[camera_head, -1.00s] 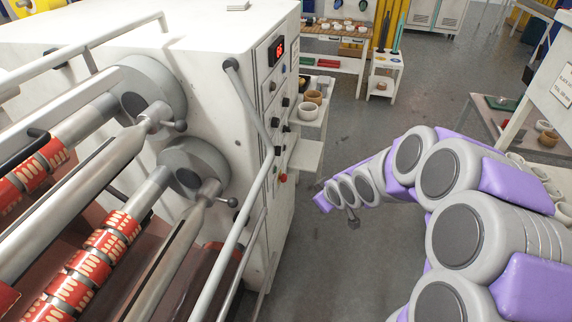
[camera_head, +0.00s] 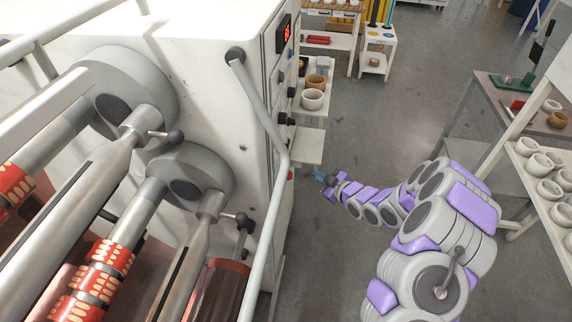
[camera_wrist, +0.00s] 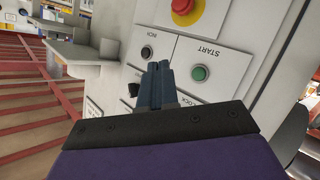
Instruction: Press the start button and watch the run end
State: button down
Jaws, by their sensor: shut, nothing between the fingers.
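The green start button (camera_wrist: 199,73) sits on a panel under the label START in the wrist view. A red emergency button on a yellow plate (camera_wrist: 185,8) is at the top, and a dark INCH button (camera_wrist: 147,52) is to the left. My gripper (camera_wrist: 158,66) is shut and empty, its fingertips in front of the panel between the INCH and green buttons, seemingly apart from both. In the head view my gripper (camera_head: 320,176) is by the right side of the white rewinding machine (camera_head: 200,40); the green button is hidden there.
A red display (camera_head: 284,32) is on the machine's side. Pale rails (camera_head: 268,190) run along its front. Side shelves (camera_head: 308,145) jut out near my gripper.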

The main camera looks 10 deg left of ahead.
jog(key=shift+w+d, duration=0.1)
jog(key=shift+d, duration=0.35)
jog(key=shift+a+f, duration=0.1)
jog(key=shift+a, duration=0.05)
jog(key=a+b, duration=0.3)
jog(key=a, duration=0.6)
jog(key=shift+w, duration=0.15)
jog(key=shift+a, duration=0.1)
dwell(1.8)
jog(key=shift+a, duration=0.3)
jog(key=shift+a, duration=0.4)
dwell(0.6)
jog(key=shift+d, duration=0.8)
